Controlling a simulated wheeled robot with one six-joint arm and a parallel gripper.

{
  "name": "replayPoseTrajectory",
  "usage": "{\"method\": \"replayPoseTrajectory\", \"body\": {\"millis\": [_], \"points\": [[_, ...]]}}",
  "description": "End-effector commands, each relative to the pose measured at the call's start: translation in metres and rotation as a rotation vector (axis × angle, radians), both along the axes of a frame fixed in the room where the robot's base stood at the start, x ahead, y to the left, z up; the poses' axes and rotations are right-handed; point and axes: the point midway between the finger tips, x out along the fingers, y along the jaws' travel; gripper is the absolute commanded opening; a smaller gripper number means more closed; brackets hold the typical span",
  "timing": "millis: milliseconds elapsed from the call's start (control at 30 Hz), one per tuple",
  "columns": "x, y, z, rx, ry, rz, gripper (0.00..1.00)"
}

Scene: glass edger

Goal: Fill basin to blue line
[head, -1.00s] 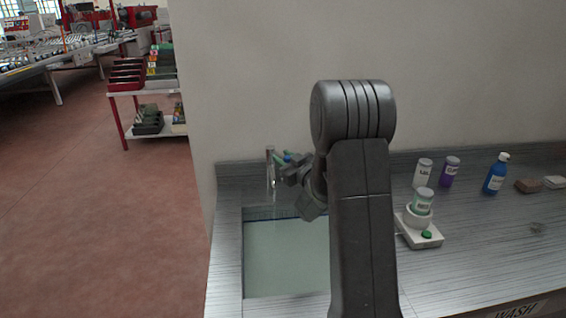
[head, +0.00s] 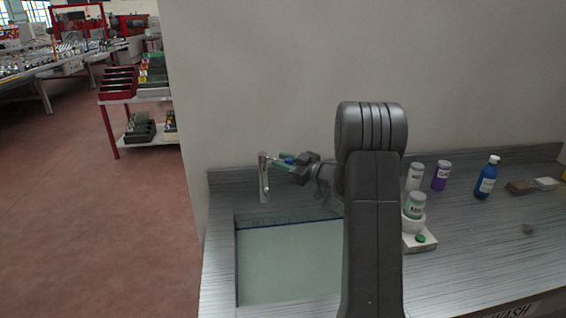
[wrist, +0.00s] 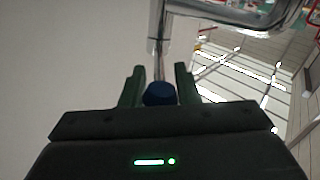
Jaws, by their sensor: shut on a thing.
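The basin (head: 238,280) is sunk in the counter and holds pale greenish water (head: 285,265). The blue line (head: 290,222) runs along the basin's back wall, with the water surface close below it. The grey metal tap (head: 264,180) stands at the basin's back left; its pipe also shows in the wrist view (wrist: 235,14). My gripper (head: 282,160) is beside the tap, its green fingers closed around a blue knob (wrist: 160,94). The knob sits between the fingertips in the wrist view. I cannot tell whether water is running. My arm hides the basin's right side.
A white device (head: 422,243) with a green button holds a labelled bottle (head: 415,205) right of my arm. A wall rises behind the counter.

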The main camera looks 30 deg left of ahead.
Motion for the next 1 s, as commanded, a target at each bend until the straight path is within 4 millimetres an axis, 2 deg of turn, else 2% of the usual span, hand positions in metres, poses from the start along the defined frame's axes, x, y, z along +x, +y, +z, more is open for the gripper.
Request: {"method": "replayPoseTrajectory", "body": {"millis": [100, 133, 200, 500, 633, 767, 1000], "points": [[0.001, 0.0, 0.004, 0.007, -0.003, -0.003, 0.0], [0.001, 0.0, 0.004, 0.007, -0.003, -0.003, 0.34], [0.001, 0.0, 0.003, 0.006, -0.003, -0.003, 0.48], [0.001, -0.001, 0.001, 0.003, -0.001, -0.004, 0.49], [0.001, -0.012, 0.0, 0.002, -0.001, -0.006, 0.49], [0.0, -0.036, -0.001, 0.002, -0.001, -0.008, 0.49], [-0.002, -0.093, 0.0, 0.004, -0.001, -0.008, 0.49]]}}
